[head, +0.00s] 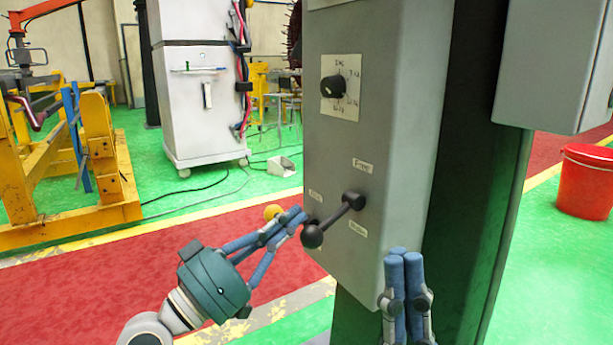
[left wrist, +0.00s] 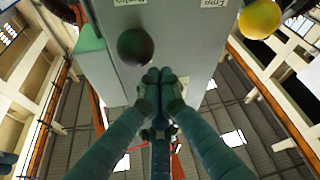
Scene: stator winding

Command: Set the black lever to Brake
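The black lever (head: 334,219) sits on the front of a grey control box (head: 390,130). Its arm slants down and left from its pivot to a round knob, between the left label (head: 315,197) and the lower label (head: 357,228), which seems to read Brake. Another label (head: 362,165) is above the pivot. The knob also shows in the left wrist view (left wrist: 135,46). My left gripper (head: 301,216) has its fingertips together just left of the knob, with nothing visible between them (left wrist: 160,75); contact is unclear. My right gripper (head: 403,254) is shut and empty before the box's lower right.
A black rotary dial (head: 334,87) is higher on the box. A yellow ball (head: 272,212) shows behind my left fingers. A red bucket (head: 587,181) stands at the right. A white cabinet (head: 203,105) and a yellow frame (head: 108,165) stand behind. The red floor at left is clear.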

